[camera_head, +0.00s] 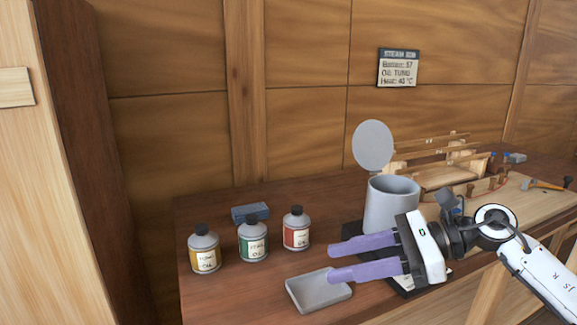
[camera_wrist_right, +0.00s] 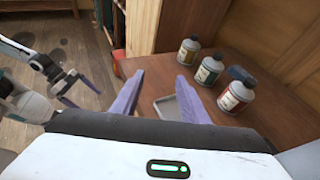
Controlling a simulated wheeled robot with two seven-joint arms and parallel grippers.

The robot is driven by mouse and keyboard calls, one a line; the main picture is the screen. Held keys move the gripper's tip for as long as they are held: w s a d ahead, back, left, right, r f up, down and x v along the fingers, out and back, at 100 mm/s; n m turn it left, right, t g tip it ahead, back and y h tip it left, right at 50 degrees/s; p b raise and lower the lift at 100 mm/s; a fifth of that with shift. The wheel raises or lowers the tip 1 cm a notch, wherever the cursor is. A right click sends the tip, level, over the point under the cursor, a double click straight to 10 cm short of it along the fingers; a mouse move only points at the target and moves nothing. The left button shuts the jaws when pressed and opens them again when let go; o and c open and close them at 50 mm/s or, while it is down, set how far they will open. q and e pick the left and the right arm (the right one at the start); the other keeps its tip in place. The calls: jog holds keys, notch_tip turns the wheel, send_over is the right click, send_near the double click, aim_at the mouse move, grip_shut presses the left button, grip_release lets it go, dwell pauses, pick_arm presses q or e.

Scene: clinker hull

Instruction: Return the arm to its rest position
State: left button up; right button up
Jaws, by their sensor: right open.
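My right gripper (camera_head: 331,263) reaches in from the right, above the bench and in front of the grey pot. Its two purple fingers are spread apart with nothing between them. In the right wrist view its fingers (camera_wrist_right: 160,82) also stand apart, with the grey tray beyond them. My left gripper (camera_wrist_right: 72,90) shows at the left of the right wrist view, over the floor and away from the bench. Its purple fingers look parted and empty. The left gripper is not in the head view.
Bottles with yellow (camera_head: 205,251), green (camera_head: 253,242) and red (camera_head: 296,231) labels stand on the bench (camera_head: 225,295), a blue-grey block (camera_head: 250,212) behind them. A shallow tray (camera_head: 312,292) lies below my right fingertips. The pot (camera_head: 391,205) has its lid (camera_head: 373,145) raised. A hull model (camera_head: 450,172) stands right.

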jog(key=a+r+m+t+y, duration=0.4)
jog(key=a+m+y, duration=0.1)
jog(key=m, duration=0.1)
jog(key=w+d+f+m+t+h, duration=0.1)
jog(key=d+m+t+h, duration=0.5)
jog(key=m, duration=0.6)
jog(key=w+d+f+m+t+h, duration=0.15)
jog(key=m+t+h, duration=0.25)
jog(key=m+t, duration=0.55)
jog(key=s+d+f+m+g+h, duration=0.3)
jog(key=d+f+m+g+h, duration=0.3)
jog(key=f+m, duration=0.5)
jog(key=s+d+f+m+g+h, duration=0.4)
jog(key=s+f+m, duration=0.4)
jog(key=s+f, duration=0.4)
jog(key=s+f+m+g+y, duration=0.15)
jog(key=s+f+g, duration=0.25)
jog(key=s, duration=0.5)
jog(key=s+f+m+g, duration=0.3)
jog(key=s+f+g, duration=0.1)
jog(key=s, duration=0.4)
jog(key=w+a+f+t+y, duration=0.2)
jog(key=w+a+f+t, duration=0.2)
jog(key=f, duration=0.6)
jog(key=shift+a+t, duration=0.35)
jog(key=shift+a, duration=0.9)
